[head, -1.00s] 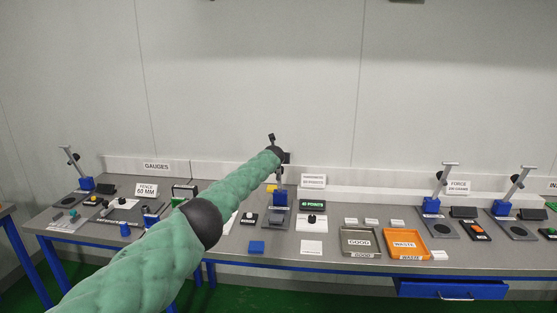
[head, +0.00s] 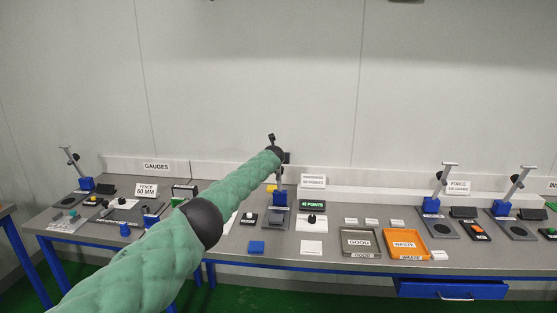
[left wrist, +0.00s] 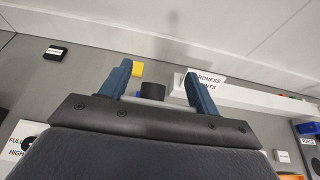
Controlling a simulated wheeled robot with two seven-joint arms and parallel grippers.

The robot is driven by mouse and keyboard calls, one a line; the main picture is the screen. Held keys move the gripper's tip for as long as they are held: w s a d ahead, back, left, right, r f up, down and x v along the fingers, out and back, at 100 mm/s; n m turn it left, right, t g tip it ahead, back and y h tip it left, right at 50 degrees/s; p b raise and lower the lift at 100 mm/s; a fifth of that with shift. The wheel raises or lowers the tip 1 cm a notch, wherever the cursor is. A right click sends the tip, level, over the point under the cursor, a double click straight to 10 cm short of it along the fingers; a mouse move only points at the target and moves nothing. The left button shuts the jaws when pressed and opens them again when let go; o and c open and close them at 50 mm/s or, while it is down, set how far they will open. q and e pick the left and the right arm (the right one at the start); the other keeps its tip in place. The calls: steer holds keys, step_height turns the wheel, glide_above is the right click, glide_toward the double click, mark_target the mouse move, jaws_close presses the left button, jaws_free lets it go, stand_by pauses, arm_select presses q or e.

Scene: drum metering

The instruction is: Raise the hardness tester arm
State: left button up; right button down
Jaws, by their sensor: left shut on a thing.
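The hardness tester's blue base (head: 280,199) stands on the bench in the middle of the head view, behind the end of my left arm. The tip of its raised arm (head: 271,137) shows just above my wrist. In the left wrist view, a dark knob (left wrist: 153,90) on a grey bar sits between the two blue fingers of my left gripper (left wrist: 159,86). My left gripper is shut on this tester arm knob. In the head view my wrist hides most of the tester arm and the fingers. My right gripper is in neither view.
A hardness sign (head: 313,181) and a small display (head: 312,205) stand right of the tester. A grey GOOD tray (head: 345,251) and an orange WASTE tray (head: 423,252) lie further right. Similar stands (head: 431,205) are at the right. A yellow object (left wrist: 138,69) is close behind the fingers.

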arm_select(q)
steer(key=shift+f, duration=0.25)
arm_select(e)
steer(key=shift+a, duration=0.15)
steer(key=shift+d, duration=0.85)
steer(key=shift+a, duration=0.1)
